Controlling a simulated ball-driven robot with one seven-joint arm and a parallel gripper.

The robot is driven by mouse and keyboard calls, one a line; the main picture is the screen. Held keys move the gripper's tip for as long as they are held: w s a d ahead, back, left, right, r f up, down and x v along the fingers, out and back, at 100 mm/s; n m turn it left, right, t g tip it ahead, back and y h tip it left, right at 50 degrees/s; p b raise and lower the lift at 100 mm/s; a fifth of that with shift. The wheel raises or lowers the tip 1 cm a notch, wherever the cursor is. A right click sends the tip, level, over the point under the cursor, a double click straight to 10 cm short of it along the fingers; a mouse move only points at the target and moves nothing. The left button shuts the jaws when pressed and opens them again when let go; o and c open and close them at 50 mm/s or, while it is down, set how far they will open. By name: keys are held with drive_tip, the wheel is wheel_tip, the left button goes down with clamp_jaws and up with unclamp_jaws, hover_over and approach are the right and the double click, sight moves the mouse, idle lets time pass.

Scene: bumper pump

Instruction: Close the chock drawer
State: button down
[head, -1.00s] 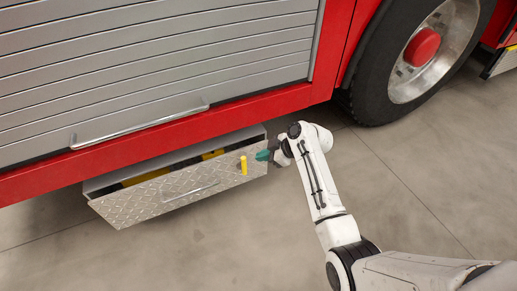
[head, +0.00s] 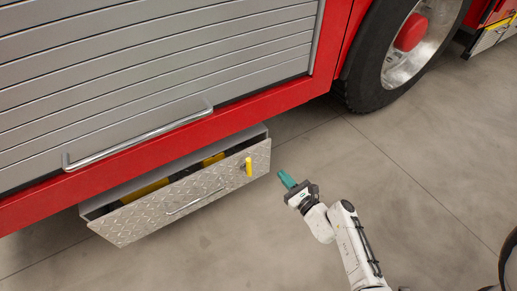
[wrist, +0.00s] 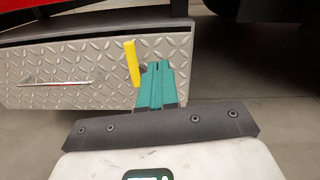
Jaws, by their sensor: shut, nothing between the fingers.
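The chock drawer (head: 150,214) is a diamond-plate metal drawer under the red truck's side, and it stands pulled out. Yellow chocks (head: 145,191) show inside it. A thin bar handle (head: 195,201) runs across its front, and a yellow upright latch (head: 248,167) sits near its right end. My gripper (head: 287,179) has teal fingers, shut and empty, to the right of the drawer's right end and apart from it. In the wrist view, the teal fingers (wrist: 157,86) appear in front of the drawer front (wrist: 75,70), just right of the yellow latch (wrist: 131,63).
The red truck body with a grey roller shutter (head: 150,75) and a long grab bar (head: 135,137) is above the drawer. A large wheel (head: 400,50) stands to the right. The concrete floor (head: 400,170) in front is clear.

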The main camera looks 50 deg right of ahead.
drive_tip(key=m, duration=0.1)
drive_tip(key=b, duration=0.3)
approach(260, 145)
drive_tip(key=shift+m+h, duration=0.3)
drive_tip(key=shift+m, duration=0.1)
drive_tip(key=x, duration=0.6)
drive_tip(key=shift+w+a, duration=0.1)
drive_tip(key=shift+w, duration=0.35)
drive_tip(key=shift+b+x, duration=0.75)
drive_tip(key=shift+x, duration=0.55)
drive_tip(key=shift+s, duration=0.15)
